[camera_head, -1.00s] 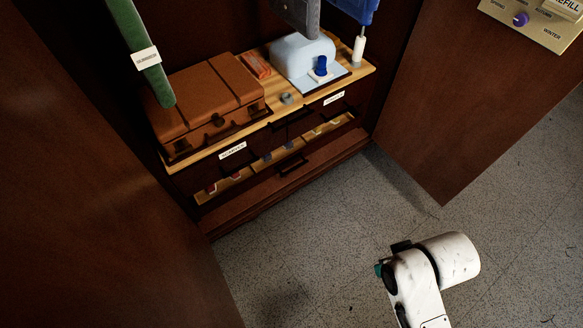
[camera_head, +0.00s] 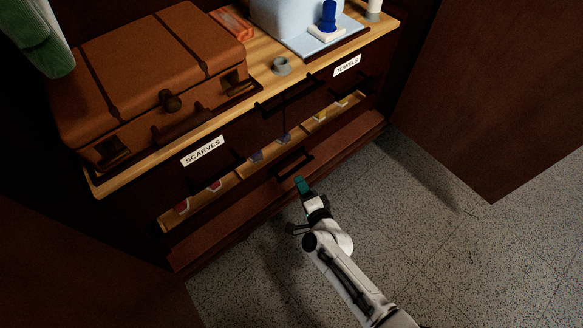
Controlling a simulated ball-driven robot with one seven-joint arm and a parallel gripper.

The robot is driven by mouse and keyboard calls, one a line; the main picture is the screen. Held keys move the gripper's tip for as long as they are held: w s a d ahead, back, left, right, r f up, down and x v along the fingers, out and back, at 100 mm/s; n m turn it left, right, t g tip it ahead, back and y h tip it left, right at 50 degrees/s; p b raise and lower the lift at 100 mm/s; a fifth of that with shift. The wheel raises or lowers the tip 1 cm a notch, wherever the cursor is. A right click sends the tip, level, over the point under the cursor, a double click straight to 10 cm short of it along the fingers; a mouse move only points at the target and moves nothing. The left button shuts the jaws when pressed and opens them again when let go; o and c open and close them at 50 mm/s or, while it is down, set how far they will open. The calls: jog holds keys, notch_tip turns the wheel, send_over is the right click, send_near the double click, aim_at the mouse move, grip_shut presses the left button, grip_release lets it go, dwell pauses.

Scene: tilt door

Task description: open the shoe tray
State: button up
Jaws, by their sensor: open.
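The shoe tray appears to be the low dark brown front (camera_head: 225,227) at the bottom of the cabinet; no label for it shows. It looks closed. A dark bar handle (camera_head: 294,166) stands at its upper middle. My gripper (camera_head: 301,186), with a teal fingertip, is just below and in front of this handle. It is open, with nothing seen in it. Whether it touches the handle or the front, I cannot tell.
Above are drawers labelled SCARVES (camera_head: 202,151) and TOWELS (camera_head: 347,66), and a wooden strip with small coloured items. A brown suitcase (camera_head: 150,75) and a light blue box (camera_head: 285,20) stand on top. A wardrobe door (camera_head: 500,100) stands at right. Grey floor is clear.

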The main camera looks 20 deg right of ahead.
aim_at(296, 170)
jog(key=w+f+b, duration=0.1)
jog(key=w+b, duration=0.1)
jog(key=w, duration=0.1)
jog(key=w+d+f+m+h+b, duration=0.1)
jog(key=w+f+b, duration=0.1)
jog(key=w+b, duration=0.1)
jog(key=w+f+m+b, duration=0.1)
jog(key=w+f+b, duration=0.1)
jog(key=w, duration=0.1)
jog(key=shift+w+d+h, duration=0.1)
jog(key=shift+d+h, duration=0.2)
jog(key=shift+d, duration=0.05)
jog(key=shift+w+b, duration=0.8)
jog(key=shift+w, duration=0.2)
jog(key=shift+r, duration=0.1)
grip_shut()
